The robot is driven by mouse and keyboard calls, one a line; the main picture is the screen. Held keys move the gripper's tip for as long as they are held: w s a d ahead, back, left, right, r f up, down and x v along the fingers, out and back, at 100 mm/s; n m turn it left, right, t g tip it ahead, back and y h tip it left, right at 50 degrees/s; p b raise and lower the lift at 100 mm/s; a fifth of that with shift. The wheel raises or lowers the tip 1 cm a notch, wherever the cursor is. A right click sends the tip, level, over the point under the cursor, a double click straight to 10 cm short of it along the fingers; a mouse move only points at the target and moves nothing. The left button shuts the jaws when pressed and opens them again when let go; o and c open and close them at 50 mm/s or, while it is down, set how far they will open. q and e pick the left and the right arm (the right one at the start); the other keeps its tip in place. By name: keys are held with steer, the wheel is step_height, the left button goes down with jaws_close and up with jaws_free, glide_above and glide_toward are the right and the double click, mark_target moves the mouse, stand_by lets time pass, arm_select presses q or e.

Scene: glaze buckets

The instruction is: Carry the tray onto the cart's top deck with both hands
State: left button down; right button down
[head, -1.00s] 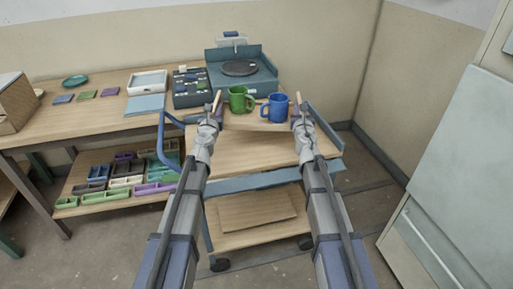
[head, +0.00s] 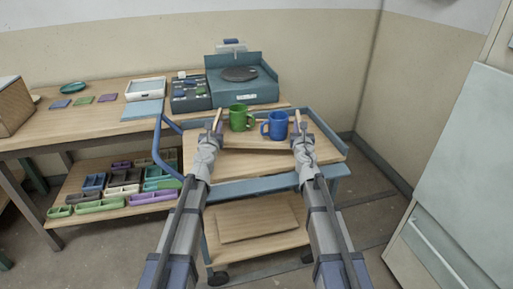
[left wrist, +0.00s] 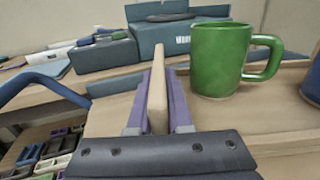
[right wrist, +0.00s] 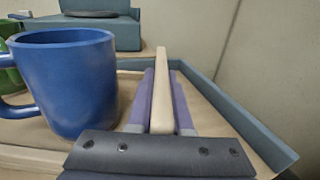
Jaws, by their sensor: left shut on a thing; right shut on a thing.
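The wooden tray (head: 258,143) is held between my two grippers over the cart's wooden top deck (head: 320,154). A green mug (head: 238,118) and a blue mug (head: 278,126) stand upright on it. My left gripper (head: 217,128) is shut on the tray's left handle (left wrist: 158,95). My right gripper (head: 298,128) is shut on the right handle (right wrist: 161,90). The tray looks about level. I cannot tell whether its underside touches the deck.
The cart has a blue rim, a blue push handle (head: 160,150) at left and a lower shelf (head: 255,222). Behind it stands a workbench (head: 90,128) with a turntable unit (head: 240,85). A grey cabinet (head: 455,170) is at right. Deck room shows around the tray.

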arm_select(q)
steer(key=shift+w+f, duration=0.1)
arm_select(e)
steer(key=shift+s+a+f, duration=0.15)
